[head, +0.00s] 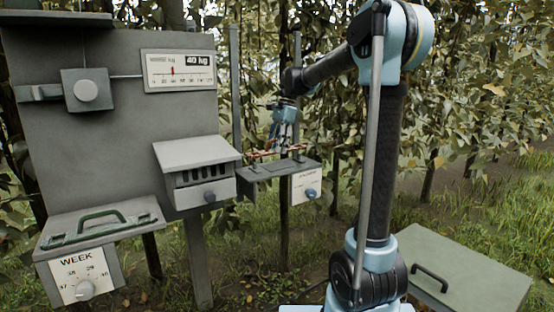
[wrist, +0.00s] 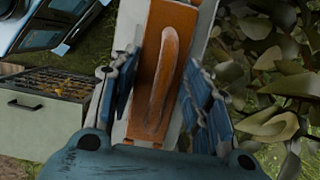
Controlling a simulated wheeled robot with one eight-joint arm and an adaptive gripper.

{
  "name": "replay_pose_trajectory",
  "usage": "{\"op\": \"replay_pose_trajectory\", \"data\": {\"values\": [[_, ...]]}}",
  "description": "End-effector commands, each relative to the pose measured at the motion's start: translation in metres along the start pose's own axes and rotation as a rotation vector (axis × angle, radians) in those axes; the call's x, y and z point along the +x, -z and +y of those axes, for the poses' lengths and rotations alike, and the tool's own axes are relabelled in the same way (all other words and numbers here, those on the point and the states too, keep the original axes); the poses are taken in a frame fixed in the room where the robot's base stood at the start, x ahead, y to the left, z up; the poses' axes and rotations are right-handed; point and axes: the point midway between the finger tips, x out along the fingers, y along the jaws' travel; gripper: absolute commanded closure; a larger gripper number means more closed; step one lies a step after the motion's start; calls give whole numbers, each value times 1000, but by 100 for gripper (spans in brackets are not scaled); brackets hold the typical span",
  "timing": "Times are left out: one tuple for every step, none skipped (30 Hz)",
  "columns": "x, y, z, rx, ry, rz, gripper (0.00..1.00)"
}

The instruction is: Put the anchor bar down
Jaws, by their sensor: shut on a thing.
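My gripper (head: 284,125) points down over a small grey shelf (head: 272,173) in the head view. A thin orange-red bar, which looks like the anchor bar (head: 262,153), shows just below it, close above or on the shelf; I cannot tell whether it touches. In the wrist view the orange bar (wrist: 168,65), with a long rounded groove, lies between the two blue-padded fingers of my gripper (wrist: 160,105). The fingers are shut on it.
A grey board on the left carries a scale (head: 178,71), a slotted box (head: 197,172) and a week dial (head: 84,278). A dial panel (head: 306,186) hangs by the shelf. A lidded green case (head: 462,275) stands at right. Leafy branches are close behind.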

Motion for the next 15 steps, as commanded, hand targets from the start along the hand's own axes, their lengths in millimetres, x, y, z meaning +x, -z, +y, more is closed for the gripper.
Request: {"op": "replay_pose_trajectory", "data": {"values": [[4,1,0,0,0,0,81],[5,2,0,0,0,0,81],[7,2,0,0,0,0,81],[8,2,0,0,0,0,81],[10,3,0,0,0,0,81],[13,4,0,0,0,0,81],[16,5,0,0,0,0,81],[19,6,0,0,0,0,81],[24,7,0,0,0,0,81],[28,8,0,0,0,0,81],[32,9,0,0,0,0,81],[37,11,0,0,0,0,81],[40,11,0,0,0,0,81],[42,12,0,0,0,0,81],[43,12,0,0,0,0,81]]}}
